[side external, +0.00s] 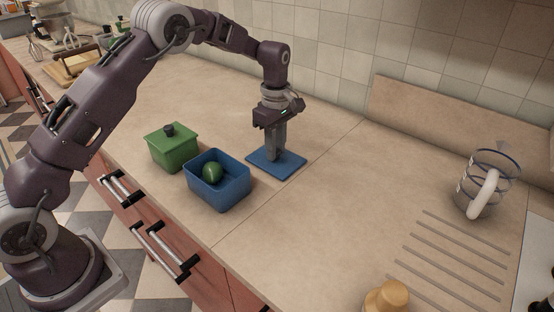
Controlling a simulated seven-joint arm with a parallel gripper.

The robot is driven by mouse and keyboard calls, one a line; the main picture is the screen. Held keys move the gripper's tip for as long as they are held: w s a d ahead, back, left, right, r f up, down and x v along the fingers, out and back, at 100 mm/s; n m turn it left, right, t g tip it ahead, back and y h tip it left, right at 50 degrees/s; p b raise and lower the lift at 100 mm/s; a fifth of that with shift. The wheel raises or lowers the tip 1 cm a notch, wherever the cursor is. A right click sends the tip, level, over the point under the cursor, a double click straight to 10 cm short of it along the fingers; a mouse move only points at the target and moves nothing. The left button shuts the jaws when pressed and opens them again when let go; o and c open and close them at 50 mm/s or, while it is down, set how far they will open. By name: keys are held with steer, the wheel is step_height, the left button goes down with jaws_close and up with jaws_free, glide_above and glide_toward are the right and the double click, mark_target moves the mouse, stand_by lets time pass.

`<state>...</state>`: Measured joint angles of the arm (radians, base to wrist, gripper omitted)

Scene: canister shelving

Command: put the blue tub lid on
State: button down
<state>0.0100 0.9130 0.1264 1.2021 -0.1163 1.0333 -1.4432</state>
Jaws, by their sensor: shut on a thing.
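The blue tub (217,194) stands open near the counter's front edge, with a dark green round item (212,173) inside it. The blue lid (287,170) lies flat on or just above the counter, to the right of and behind the tub; I cannot tell if it touches the counter. My gripper (275,153) points down over the left-middle part of the lid and is shut at it. The fingers hide the lid's knob or handle.
A green tub with its lid on and a dark knob (172,147) stands close left of the blue tub. A glass jug (484,186), grooves in the counter and a wooden knobbed thing (387,298) are at the right. The counter between is clear. A tiled wall rises behind.

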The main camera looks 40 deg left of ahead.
stand_by(0.3)
steer(key=shift+r, duration=2)
steer(key=s+a+r, duration=0.1)
steer(key=s+r, duration=0.4)
steer(key=s, duration=0.3)
steer(key=s+a+r, duration=0.2)
steer(key=s+r, duration=0.3)
steer(key=s, duration=0.4)
steer(key=shift+f, duration=0.15)
step_height(320, 180, down, 6)
